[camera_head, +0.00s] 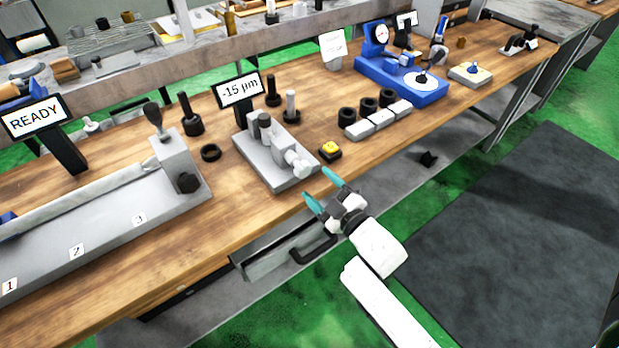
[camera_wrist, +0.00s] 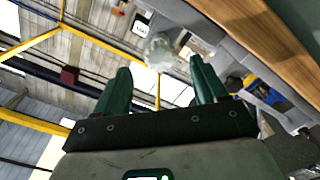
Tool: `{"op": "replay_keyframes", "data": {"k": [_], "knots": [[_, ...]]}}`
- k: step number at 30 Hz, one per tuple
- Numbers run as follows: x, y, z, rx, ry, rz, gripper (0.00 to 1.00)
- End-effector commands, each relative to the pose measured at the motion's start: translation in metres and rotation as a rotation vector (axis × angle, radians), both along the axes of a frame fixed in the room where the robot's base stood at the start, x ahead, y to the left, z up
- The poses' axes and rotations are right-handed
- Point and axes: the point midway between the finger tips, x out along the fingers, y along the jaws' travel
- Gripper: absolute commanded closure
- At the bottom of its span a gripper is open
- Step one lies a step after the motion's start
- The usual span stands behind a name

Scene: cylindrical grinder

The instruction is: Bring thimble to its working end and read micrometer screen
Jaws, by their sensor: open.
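The micrometer is a grey fixture (camera_head: 262,160) on the wooden bench, with a light grey cylindrical thimble (camera_head: 298,164) pointing toward the bench's front edge. Its screen (camera_head: 239,90) stands behind it and reads "-15 µm". My gripper (camera_head: 317,187) has teal fingers, spread open and empty, close in front of the thimble at the bench edge. In the wrist view, a pale rounded end (camera_wrist: 161,50), probably the thimble, shows beyond the gap between the fingers (camera_wrist: 160,78). A small screen (camera_wrist: 140,25) also shows there, too small to read.
A yellow-topped button box (camera_head: 329,150) sits just right of the fixture. Black rings and grey blocks (camera_head: 376,122) stand farther right, before a blue gauge stand (camera_head: 402,80). A long grey rail (camera_head: 100,232) with a "READY" screen (camera_head: 36,117) lies left. A drawer handle (camera_head: 312,250) projects below.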

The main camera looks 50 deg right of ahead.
Motion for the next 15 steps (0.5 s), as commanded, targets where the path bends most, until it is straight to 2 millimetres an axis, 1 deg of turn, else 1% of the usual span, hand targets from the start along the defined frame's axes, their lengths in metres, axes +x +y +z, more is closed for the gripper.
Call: {"op": "replay_keyframes", "data": {"k": [1, 3, 6, 10, 15], "knots": [[-0.008, 0.002, -0.002, 0.0, 0.001, -0.001, 0.29], [-0.017, 0.005, -0.001, 0.0, 0.001, -0.001, 0.29], [-0.025, 0.007, -0.001, 0.001, 0.0, 0.0, 0.29], [-0.03, 0.009, 0.0, 0.001, -0.001, 0.001, 0.29], [-0.031, 0.009, 0.0, 0.001, 0.0, 0.0, 0.29]]}}
